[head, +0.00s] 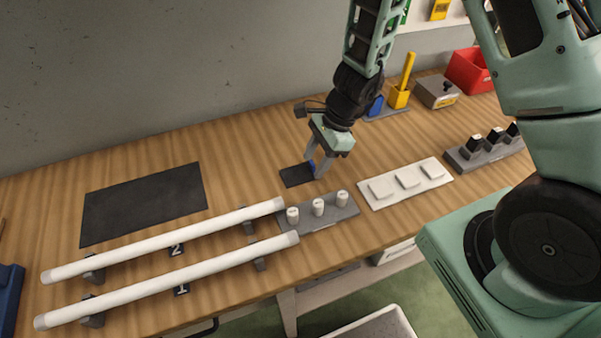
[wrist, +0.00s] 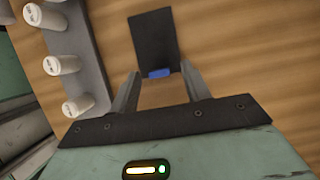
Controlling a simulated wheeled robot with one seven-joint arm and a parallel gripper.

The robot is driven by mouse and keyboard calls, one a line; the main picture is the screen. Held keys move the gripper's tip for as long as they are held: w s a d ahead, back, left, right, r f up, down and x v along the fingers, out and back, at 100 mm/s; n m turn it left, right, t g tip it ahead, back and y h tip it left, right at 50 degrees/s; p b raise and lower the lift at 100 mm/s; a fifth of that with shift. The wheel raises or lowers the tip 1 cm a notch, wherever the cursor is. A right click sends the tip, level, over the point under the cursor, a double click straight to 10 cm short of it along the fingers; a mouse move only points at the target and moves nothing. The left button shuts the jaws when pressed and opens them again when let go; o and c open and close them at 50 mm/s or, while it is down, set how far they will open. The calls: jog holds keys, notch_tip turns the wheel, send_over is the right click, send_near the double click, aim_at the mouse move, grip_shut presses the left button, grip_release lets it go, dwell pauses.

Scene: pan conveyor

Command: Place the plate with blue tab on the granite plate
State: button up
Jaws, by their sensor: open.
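The plate with blue tab (head: 294,177) is a small dark rectangle lying on the wooden bench. In the wrist view the plate (wrist: 153,38) extends away from me, with its blue tab (wrist: 160,73) at the near edge. My gripper (head: 316,171) is open and points down at the tab end. In the wrist view the tab lies between the two fingertips (wrist: 161,76), with a gap visible on each side. The granite plate (head: 145,204) is a larger, dark, flat rectangle at the left back of the bench, with nothing on it.
Two white tubes (head: 165,242) rest on supports at the front left. A grey rack with white caps (head: 322,215) stands just in front of my gripper. A white tray with square pieces (head: 405,184) lies to the right. Bare wood separates the small plate from the granite plate.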

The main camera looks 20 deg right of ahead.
grip_shut()
